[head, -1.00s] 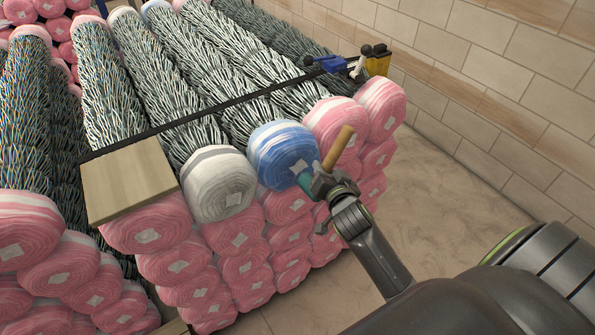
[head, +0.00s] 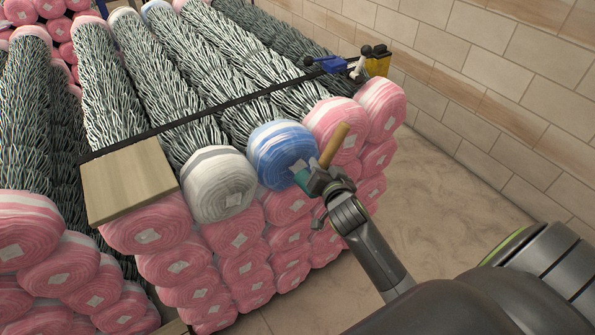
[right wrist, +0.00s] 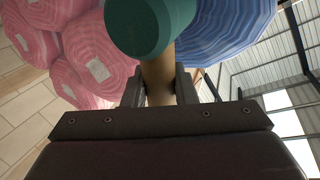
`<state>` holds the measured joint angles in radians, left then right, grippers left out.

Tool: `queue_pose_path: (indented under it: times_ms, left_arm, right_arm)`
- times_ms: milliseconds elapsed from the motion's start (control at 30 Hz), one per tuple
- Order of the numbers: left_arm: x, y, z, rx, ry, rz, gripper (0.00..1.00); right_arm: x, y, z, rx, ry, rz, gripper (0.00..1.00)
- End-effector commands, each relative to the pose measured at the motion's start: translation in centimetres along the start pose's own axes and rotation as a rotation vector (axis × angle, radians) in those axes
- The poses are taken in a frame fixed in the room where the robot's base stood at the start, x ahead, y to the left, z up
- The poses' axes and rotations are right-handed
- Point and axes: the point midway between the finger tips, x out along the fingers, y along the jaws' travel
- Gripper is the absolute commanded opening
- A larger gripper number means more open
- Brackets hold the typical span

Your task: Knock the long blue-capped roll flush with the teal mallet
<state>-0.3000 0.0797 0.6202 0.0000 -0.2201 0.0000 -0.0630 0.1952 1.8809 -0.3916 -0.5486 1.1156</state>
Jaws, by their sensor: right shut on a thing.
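The blue-capped roll (head: 280,153) lies in the top row of the stack, between a white-capped roll (head: 219,186) and a pink-capped roll (head: 331,122). My right gripper (head: 319,182) is shut on the wooden handle (head: 336,144) of the teal mallet. The teal mallet head (head: 303,178) is at the lower right of the blue cap; I cannot tell whether it touches. In the right wrist view the teal head (right wrist: 150,22) is large, with the blue cap (right wrist: 222,30) right behind it. My left gripper is not in view.
Pink-capped rolls (head: 240,238) are stacked below and to the left. A wooden block (head: 129,181) rests near the white-capped roll. A dark strap (head: 190,119) crosses the rolls to a blue and yellow fitting. A tiled wall (head: 500,90) stands at right, with clear floor (head: 430,200) before it.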

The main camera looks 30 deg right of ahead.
Motion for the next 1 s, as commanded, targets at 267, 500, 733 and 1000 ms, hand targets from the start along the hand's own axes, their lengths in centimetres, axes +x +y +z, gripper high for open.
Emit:
queue_pose_path:
  times_ms: [267, 500, 733, 1000]
  left_arm:
    - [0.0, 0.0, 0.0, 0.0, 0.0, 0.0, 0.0]
    - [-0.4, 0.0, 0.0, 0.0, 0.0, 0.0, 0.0]
    - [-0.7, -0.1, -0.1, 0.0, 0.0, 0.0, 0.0]
    - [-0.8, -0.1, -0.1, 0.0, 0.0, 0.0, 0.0]
  right_arm:
    - [0.0, -0.1, -0.1, 0.001, 0.002, -0.003, 0.0]
    - [-1.6, 0.6, -0.1, 0.0, 0.001, -0.001, 0.0]
    - [-3.6, 1.5, 0.0, 0.001, 0.001, -0.001, 0.0]
    - [-4.6, 1.9, 0.0, 0.001, 0.002, -0.002, 0.0]
